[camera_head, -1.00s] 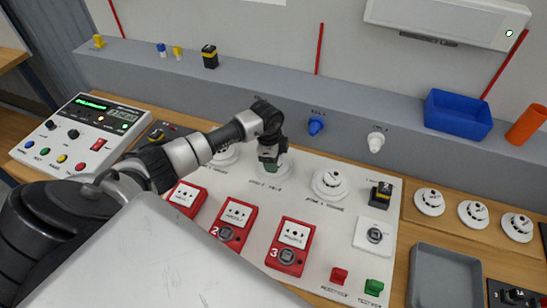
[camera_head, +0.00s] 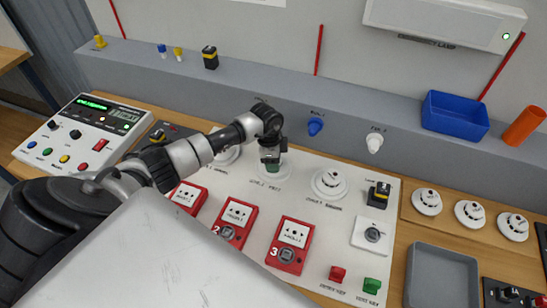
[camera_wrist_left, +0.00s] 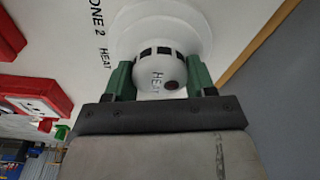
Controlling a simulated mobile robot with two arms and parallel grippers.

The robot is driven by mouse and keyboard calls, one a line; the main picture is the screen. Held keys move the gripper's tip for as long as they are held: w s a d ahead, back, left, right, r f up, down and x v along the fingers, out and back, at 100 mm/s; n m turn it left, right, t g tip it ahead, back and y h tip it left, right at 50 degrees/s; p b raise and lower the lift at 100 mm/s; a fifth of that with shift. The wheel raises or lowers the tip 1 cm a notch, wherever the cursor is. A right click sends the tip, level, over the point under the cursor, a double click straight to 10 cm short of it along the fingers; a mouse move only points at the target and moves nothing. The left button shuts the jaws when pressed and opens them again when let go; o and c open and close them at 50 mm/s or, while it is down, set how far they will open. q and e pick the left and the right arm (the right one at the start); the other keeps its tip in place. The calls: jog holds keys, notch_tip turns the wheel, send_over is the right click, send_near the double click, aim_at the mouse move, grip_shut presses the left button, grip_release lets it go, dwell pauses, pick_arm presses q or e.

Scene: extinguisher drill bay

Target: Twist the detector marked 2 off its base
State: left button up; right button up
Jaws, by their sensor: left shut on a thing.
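The detector marked 2 is a white round heat detector (camera_wrist_left: 158,72) on the panel, with "ZONE 2 HEAT" printed beside it in the left wrist view. Its white base (camera_wrist_left: 195,22) shows behind it. My left gripper (camera_wrist_left: 160,82) has its green fingers on both sides of the detector, shut on it. The detector looks seated against its base; I cannot tell whether it has turned. In the head view my left gripper (camera_head: 271,158) covers most of the detector. The right gripper is not in view.
Two more panel detectors flank it, one at right (camera_head: 329,184) and one at left (camera_head: 225,154). Red call points (camera_head: 236,221) stand in front. Spare white detectors (camera_head: 470,213), a grey tray (camera_head: 443,277) and a blue bin (camera_head: 455,115) lie right. A grey ledge (camera_head: 290,98) runs behind.

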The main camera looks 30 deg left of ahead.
pick_arm(q)
jog(key=shift+r, duration=0.2)
jog(key=shift+r+p, duration=2.75)
jog(key=shift+r, duration=0.1)
